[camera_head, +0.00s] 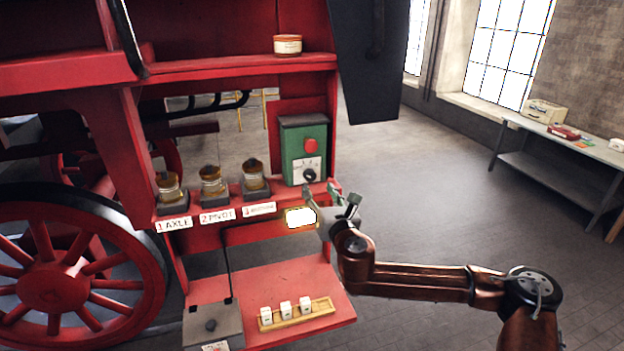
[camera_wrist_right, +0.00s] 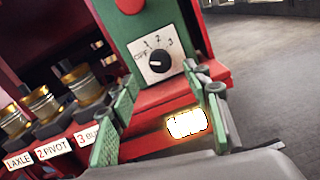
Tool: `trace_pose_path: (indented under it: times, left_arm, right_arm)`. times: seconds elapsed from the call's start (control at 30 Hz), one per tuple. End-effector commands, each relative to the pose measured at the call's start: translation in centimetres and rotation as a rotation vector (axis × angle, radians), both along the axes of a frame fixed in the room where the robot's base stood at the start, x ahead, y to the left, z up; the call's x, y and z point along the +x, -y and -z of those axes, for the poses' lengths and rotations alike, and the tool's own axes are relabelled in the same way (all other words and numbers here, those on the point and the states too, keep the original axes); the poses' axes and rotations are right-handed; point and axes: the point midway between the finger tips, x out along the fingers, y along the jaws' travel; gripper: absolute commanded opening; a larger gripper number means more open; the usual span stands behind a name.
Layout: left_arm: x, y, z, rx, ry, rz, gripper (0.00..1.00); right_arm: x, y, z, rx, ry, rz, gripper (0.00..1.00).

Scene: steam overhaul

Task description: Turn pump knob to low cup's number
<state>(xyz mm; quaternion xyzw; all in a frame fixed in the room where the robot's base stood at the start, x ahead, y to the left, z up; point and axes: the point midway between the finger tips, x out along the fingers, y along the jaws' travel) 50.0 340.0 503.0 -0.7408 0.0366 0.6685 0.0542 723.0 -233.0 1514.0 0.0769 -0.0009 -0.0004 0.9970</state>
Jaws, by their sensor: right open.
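The green pump box (camera_head: 290,140) stands on the red shelf with a red button (camera_head: 310,146) above a white dial plate. The black pump knob (camera_head: 309,175) also shows in the wrist view (camera_wrist_right: 159,64). Its white mark seems to point left, toward OFF; 1, 2 and 3 run around the plate. Three amber cups stand left of the box: 1 AXLE (camera_head: 168,187), 2 PIVOT (camera_head: 212,182) and the third (camera_head: 254,175). I cannot tell their oil levels. My right gripper (camera_head: 332,197) is open and empty, in front of and below the knob, apart from it. My left gripper is out of view.
A glowing white panel (camera_head: 300,217) sits below the shelf edge. A wooden rack (camera_head: 297,314) with three white blocks and a grey box (camera_head: 212,326) are on the lower red shelf. A tin (camera_head: 288,45) stands above.

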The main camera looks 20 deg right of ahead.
Motion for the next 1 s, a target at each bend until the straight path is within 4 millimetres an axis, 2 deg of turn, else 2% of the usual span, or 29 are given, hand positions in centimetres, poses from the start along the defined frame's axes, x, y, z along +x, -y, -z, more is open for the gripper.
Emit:
trace_pose_path:
  times: [0.3, 0.5, 0.87, 1.0]
  left_arm:
    - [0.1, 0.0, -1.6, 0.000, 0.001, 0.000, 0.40]
    - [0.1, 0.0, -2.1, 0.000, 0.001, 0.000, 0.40]
    - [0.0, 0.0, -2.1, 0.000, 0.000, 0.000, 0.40]
    - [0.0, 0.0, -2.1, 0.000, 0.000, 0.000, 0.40]
  right_arm:
    - [4.8, 0.0, -0.2, 0.001, 0.000, 0.001, 0.44]
    - [6.8, 0.0, -0.1, 0.003, -0.001, 0.000, 0.44]
    - [7.3, 0.0, 0.1, 0.004, -0.001, 0.000, 0.44]
    - [7.3, 0.0, 0.1, 0.004, -0.001, 0.000, 0.35]
